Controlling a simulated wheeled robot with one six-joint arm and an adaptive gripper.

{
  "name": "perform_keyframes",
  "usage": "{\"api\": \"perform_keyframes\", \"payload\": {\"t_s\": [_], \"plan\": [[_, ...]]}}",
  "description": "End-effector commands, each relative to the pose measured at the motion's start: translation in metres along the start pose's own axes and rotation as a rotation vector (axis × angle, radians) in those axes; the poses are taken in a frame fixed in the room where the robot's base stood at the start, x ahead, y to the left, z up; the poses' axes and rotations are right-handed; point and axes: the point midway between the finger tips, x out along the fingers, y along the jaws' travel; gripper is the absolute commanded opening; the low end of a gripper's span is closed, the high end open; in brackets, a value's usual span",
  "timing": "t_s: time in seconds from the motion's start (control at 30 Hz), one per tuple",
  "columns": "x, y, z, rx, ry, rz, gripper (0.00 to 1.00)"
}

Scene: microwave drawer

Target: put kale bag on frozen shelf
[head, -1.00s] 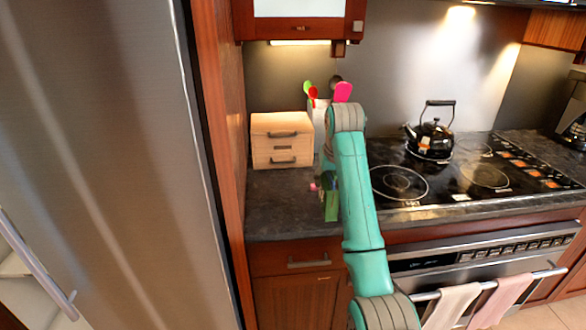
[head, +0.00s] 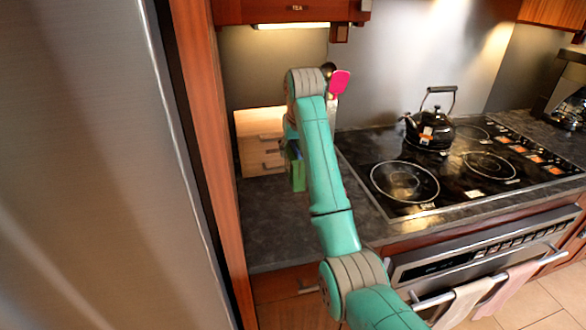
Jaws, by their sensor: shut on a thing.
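A green bag (head: 298,174), which looks like the kale bag, hangs below the end of my arm in the head view. My gripper (head: 294,150) is shut on it and mostly hidden behind my teal arm. The bag is over the dark counter, in front of the wooden drawer box. The frozen shelf cannot be made out. A large steel refrigerator front (head: 80,170) fills the left side of the view.
A small wooden drawer box (head: 257,150) stands at the back of the counter (head: 285,225). A black kettle (head: 432,128) sits on the cooktop (head: 375,160) to the right. Towels (head: 465,305) hang on the oven handle. A wood panel (head: 205,150) edges the refrigerator.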

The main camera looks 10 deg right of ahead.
Motion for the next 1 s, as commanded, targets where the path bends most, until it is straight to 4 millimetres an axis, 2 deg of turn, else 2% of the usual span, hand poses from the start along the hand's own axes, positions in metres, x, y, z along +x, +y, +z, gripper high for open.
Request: {"api": "perform_keyframes", "payload": {"t_s": [0.1, 0.27, 0.5, 0.87, 0.9, 1.0], "plan": [[0.017, 0.000, 0.007, 0.000, 0.001, 0.000, 0.00], [0.028, 0.000, 0.012, 0.000, 0.001, 0.000, 0.00], [0.055, 0.000, 0.023, 0.000, 0.001, 0.000, 0.00], [0.058, 0.000, 0.024, 0.000, 0.002, 0.000, 0.00], [0.060, 0.000, 0.025, 0.000, 0.001, 0.000, 0.54], [0.059, 0.000, 0.025, 0.000, 0.001, 0.000, 0.77]]}}
